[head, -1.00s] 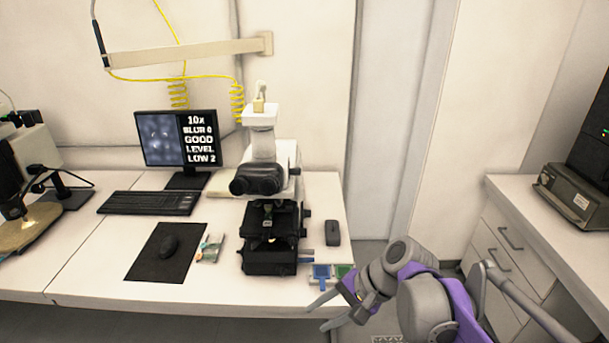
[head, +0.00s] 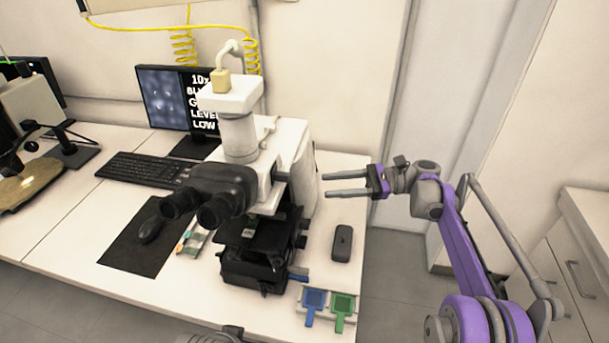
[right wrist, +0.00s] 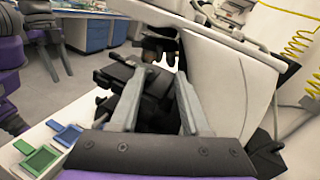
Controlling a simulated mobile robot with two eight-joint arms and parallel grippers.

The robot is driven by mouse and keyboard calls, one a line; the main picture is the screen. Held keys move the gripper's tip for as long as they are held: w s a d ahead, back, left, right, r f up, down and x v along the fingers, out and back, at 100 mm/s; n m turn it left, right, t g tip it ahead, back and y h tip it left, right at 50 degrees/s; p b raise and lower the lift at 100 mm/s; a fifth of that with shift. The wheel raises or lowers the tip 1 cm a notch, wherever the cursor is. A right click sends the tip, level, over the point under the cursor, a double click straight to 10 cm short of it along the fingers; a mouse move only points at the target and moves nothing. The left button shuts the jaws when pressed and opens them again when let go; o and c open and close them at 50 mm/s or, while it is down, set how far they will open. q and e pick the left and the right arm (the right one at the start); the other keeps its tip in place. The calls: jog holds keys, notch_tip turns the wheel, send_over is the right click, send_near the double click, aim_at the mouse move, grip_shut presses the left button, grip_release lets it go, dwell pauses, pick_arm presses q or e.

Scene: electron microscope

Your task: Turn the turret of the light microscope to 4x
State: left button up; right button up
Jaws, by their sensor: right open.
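The light microscope (head: 290,160) stands on the white bench, its dark eyepieces (head: 200,192) facing front left. Its black stage (head: 252,235) is below; the turret is mostly hidden under the head in the head view. In the right wrist view, the turret with its objectives (right wrist: 157,46) shows small and dark beyond the fingertips. My right gripper (head: 325,184) is open and empty, just right of the microscope body, its fingers pointing left toward it. In the right wrist view, the gripper (right wrist: 161,76) has both fingers apart.
The monitor (head: 163,98) reads 10x, its other lines partly hidden by the microscope. A black device (head: 342,243) and blue (head: 314,300) and green (head: 343,306) slide-like pieces lie on the bench's right part. A mouse (head: 150,229) and keyboard (head: 140,168) are left.

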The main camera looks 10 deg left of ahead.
jog(key=x, duration=1.1)
jog(key=shift+s+r, duration=0.1)
jog(key=shift+r, duration=0.1)
grip_shut()
